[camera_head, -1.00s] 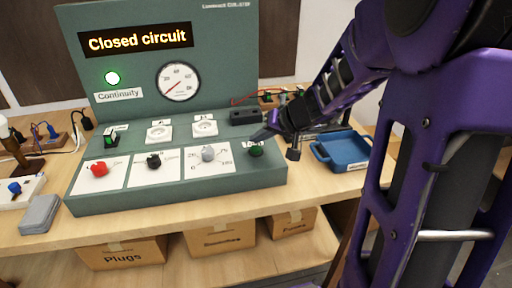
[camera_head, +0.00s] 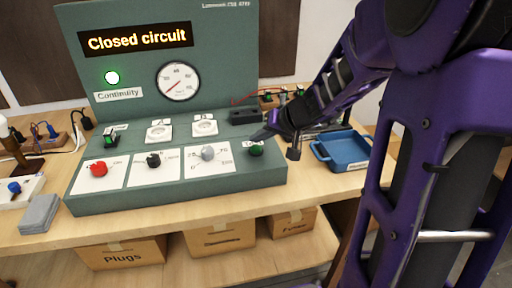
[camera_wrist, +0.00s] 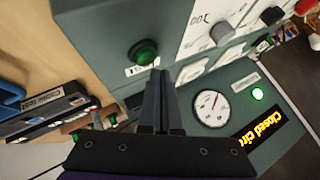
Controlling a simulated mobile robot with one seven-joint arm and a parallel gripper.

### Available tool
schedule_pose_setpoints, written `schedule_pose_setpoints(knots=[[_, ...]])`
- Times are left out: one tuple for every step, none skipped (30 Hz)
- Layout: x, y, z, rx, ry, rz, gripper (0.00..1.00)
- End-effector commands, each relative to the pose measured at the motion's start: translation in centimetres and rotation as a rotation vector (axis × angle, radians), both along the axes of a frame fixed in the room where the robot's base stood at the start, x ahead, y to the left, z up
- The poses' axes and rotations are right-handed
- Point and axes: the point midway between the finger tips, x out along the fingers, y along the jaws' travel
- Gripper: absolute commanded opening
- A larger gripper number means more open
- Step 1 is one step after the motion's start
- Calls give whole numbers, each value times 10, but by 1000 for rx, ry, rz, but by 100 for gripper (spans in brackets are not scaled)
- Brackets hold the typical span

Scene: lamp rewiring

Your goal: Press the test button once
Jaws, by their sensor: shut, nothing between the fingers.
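The green round button (camera_head: 256,150) sits at the right end of the sloped front of the green test bench (camera_head: 190,190). It also shows in the wrist view (camera_wrist: 145,52), with a white label beside it partly hidden by the fingers. My gripper (camera_head: 266,134) is shut and empty. Its fingertips (camera_wrist: 158,78) are close to the button, on its far side near the label. I cannot tell whether they touch anything. The bench display (camera_head: 136,40) reads "Closed circuit", and the Continuity lamp (camera_head: 112,78) is lit green.
A red knob (camera_head: 98,169), a black knob (camera_head: 153,160) and a grey knob (camera_head: 208,153) stand left of the button. Two white sockets are behind them. A blue tray (camera_head: 342,150) lies to the right. A grey box (camera_head: 39,214) is at the left front.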

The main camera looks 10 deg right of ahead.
Motion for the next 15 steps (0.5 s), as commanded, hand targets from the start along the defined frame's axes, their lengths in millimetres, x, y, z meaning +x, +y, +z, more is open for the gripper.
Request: schedule_pose_setpoints(knots=[[0, 0, -3, -1, 0, 1, 0], [0, 0, -4, -1, -1, 0, 0], [0, 0, -5, -1, -1, 0, 0], [0, 0, -6, -1, -1, 0, 0], [0, 0, -7, 0, -2, 1, 0], [0, 0, -8, -1, 0, 1, 0], [0, 0, -9, -1, 0, 1, 0], [0, 0, -9, -1, 0, 1, 0], [0, 0, -9, 0, 0, 0, 0], [0, 0, -9, 0, 0, 0, 0], [0, 0, -8, 0, 0, 0, 0], [0, 0, -8, 0, 0, 0, 0], [0, 0, -8, 0, 0, 0, 0], [0, 0, -8, 0, 0, 0, 0], [0, 0, -8, 0, 0, 0, 0]])
